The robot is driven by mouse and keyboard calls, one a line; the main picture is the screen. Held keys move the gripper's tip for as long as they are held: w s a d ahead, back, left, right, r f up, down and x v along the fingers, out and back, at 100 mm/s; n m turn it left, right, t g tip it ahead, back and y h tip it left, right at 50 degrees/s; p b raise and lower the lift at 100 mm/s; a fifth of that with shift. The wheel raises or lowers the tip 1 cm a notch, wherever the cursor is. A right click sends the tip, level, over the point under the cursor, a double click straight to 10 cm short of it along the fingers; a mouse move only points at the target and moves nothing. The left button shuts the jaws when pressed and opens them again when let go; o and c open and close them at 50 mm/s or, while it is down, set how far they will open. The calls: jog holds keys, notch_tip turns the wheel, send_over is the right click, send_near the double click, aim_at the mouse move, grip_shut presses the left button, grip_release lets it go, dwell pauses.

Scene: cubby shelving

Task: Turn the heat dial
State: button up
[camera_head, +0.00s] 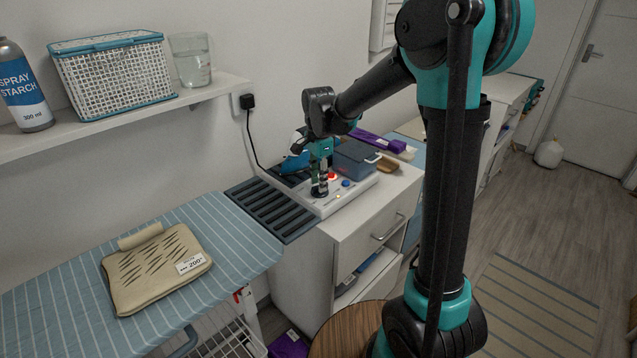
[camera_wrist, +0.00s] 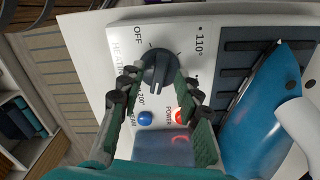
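The heat dial (camera_wrist: 158,65) is a round dark knob with a raised grip ridge on a white control panel (camera_wrist: 122,45). The panel is marked OFF and 110° around the dial. My gripper (camera_wrist: 157,82) straddles the dial, one finger on each side; its fingers stand apart with the ridge between them. Whether the pads touch the dial's rim is unclear. In the head view my gripper (camera_head: 320,190) points down onto the white base unit (camera_head: 345,200), and it hides the dial there.
A red power button (camera_wrist: 181,116) and a blue steam button (camera_wrist: 145,118) sit beside the dial. A blue-grey tank (camera_head: 355,158) stands behind them. A shelf (camera_head: 110,118) is above.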

notch_tip(320, 180, up, 11)
dwell(0.4)
jog(key=s+d+f+n+t, duration=0.4)
jog(key=s+d+f+n, duration=0.8)
jog(key=s+d+f, duration=0.6)
jog(key=s+d, duration=0.1)
jog(key=s, duration=0.1)
jog(key=shift+s, duration=0.4)
jog(key=shift+c, duration=0.5)
